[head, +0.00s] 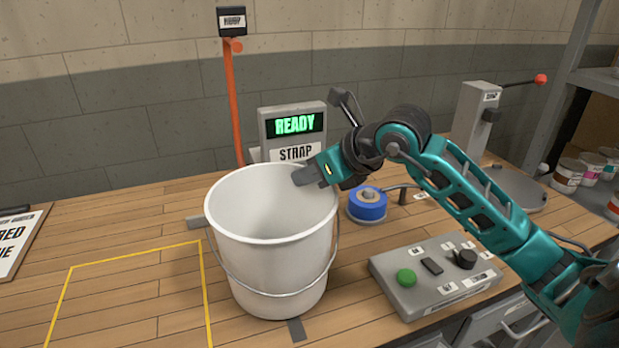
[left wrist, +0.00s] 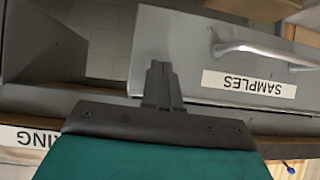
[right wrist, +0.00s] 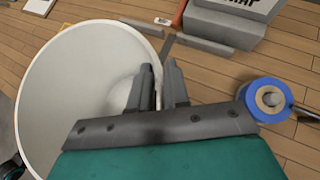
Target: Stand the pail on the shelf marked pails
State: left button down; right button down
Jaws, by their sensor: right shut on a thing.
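The white pail (head: 262,275) is upright over the wooden worktop, with its wire handle hanging at the front. I cannot tell whether its base touches the wood. My right gripper (head: 305,177) is shut on the pail's right rim. In the right wrist view, one finger of the gripper (right wrist: 162,85) is inside the pail (right wrist: 70,100) and one outside. My left gripper (left wrist: 160,85) shows only in the left wrist view, shut and empty, near a grey drawer front labelled SAMPLES (left wrist: 250,84). No shelf marked pails is readable in view.
A yellow taped outline (head: 135,255) lies left of the pail. A control box (head: 435,275) with a green button and a blue round device (head: 367,205) are to its right. Behind stand a READY display (head: 293,125) and an orange post (head: 232,100). Cans (head: 568,175) stand at far right.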

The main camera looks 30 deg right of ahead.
jog(key=shift+f, duration=0.35)
jog(key=shift+f, duration=0.15)
jog(key=c, duration=1.1)
grip_release()
